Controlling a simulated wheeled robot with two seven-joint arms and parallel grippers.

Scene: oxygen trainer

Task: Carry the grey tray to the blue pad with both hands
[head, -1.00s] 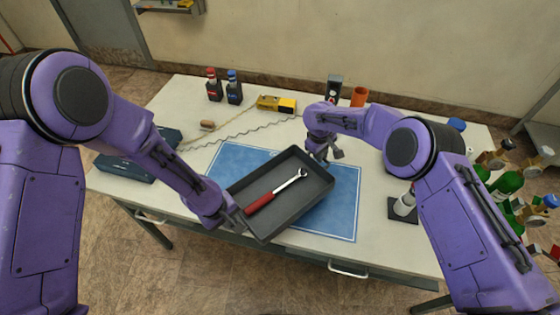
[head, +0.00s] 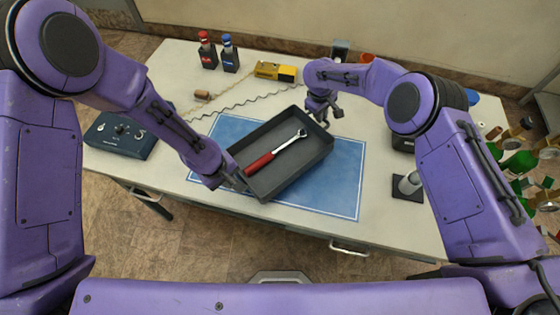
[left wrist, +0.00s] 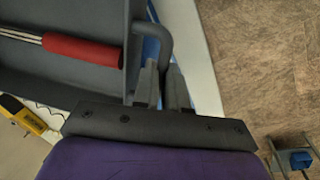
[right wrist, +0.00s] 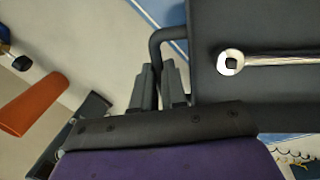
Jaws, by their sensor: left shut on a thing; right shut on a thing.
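The grey tray (head: 290,166) is over the blue pad (head: 338,182), turned diagonally to it. The pad shows on the right, at the front and behind; the tray hides its middle. I cannot tell whether the tray touches the pad. A wrench with a red handle (head: 259,164) lies in the tray. My left gripper (head: 238,181) is shut on the handle at the tray's near left end; the handle (left wrist: 166,45) shows in the left wrist view. My right gripper (head: 327,114) is shut on the far right handle, seen in the right wrist view (right wrist: 157,45).
A dark blue box with knobs (head: 122,136) stands left of the pad. Red-capped (head: 207,52) and blue-capped (head: 230,54) bottles and a yellow device (head: 275,71) stand behind. A grey cylinder on a dark base (head: 409,184) is to the right. Green bottles (head: 518,162) crowd the far right.

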